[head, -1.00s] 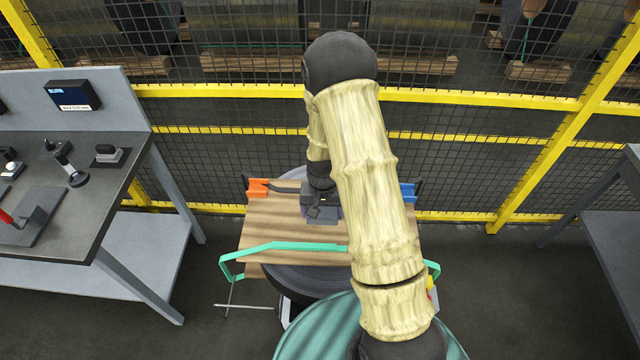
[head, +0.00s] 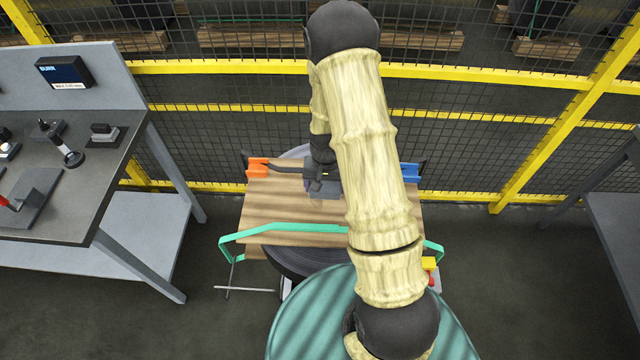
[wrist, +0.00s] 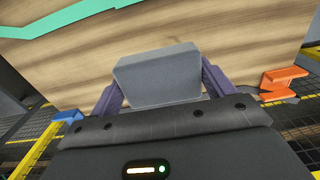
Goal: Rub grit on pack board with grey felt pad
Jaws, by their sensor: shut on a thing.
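The pack board (head: 278,207) is a wood-grain panel lying behind a green strap or rail, partly hidden by my arm. It fills much of the wrist view too (wrist: 235,45). My gripper (head: 322,178) is over the board's far part. In the wrist view its two purple fingers are shut on the grey felt pad (wrist: 158,75), a plain grey block. The pad lies against or just over the board; I cannot tell whether it touches. I cannot make out grit on the visible board.
An orange bracket (head: 257,168) and a blue bracket (head: 409,172) flank the board. The green rail (head: 285,229) crosses its near side. A grey workbench (head: 75,180) with tools stands left, a yellow-framed mesh fence (head: 470,82) behind. A green round top (head: 300,320) is in front.

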